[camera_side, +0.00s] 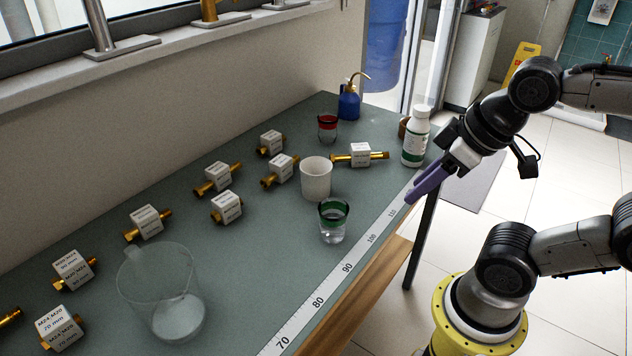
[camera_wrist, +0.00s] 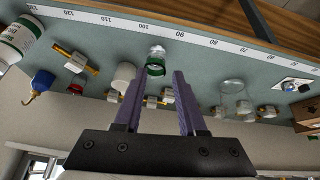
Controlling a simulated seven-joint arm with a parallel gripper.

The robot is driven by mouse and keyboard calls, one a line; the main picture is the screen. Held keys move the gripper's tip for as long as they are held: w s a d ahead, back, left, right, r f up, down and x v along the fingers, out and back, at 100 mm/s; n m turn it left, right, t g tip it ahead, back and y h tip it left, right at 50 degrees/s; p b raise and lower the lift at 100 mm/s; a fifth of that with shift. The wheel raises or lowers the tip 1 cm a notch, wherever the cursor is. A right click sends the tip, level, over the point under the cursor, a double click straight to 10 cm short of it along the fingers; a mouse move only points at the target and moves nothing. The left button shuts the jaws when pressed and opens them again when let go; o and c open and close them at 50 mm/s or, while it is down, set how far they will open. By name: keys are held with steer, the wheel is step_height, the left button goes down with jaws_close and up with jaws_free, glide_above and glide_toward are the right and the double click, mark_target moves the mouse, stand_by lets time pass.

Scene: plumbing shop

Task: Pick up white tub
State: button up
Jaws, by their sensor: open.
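The white tub (camera_side: 316,179) is a plain, upright, open-topped cup near the middle of the green bench top. In the wrist view the white tub (camera_wrist: 124,76) shows just left of the left finger, partly covered by it. My gripper (camera_side: 413,196) has purple fingers and is at the bench's front edge, to the right of the tub and apart from it. In the wrist view my gripper (camera_wrist: 159,76) has its fingers spread with nothing held between them.
A green-banded glass (camera_side: 333,220) stands in front of the tub. A red-banded glass (camera_side: 327,128) and brass fittings with white blocks (camera_side: 360,155) are close by. A white bottle (camera_side: 415,137) stands near my gripper. A clear beaker (camera_side: 163,292) is at lower left.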

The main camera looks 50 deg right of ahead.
steer(key=w+r+n, duration=0.5)
steer(key=w+n, duration=0.1)
steer(key=n, duration=0.4)
steer(key=n+g, duration=0.5)
steer(key=n, duration=0.3)
glide_above(328, 195)
steer(key=f, duration=1.9)
steer(key=shift+s+d+f, duration=0.1)
steer(key=shift+s+d, duration=0.2)
steer(key=shift+w+f, duration=0.2)
steer(key=shift+f, duration=1.1)
steer(key=shift+w+f, duration=0.2)
steer(key=shift+f, duration=1.05)
jaws_close()
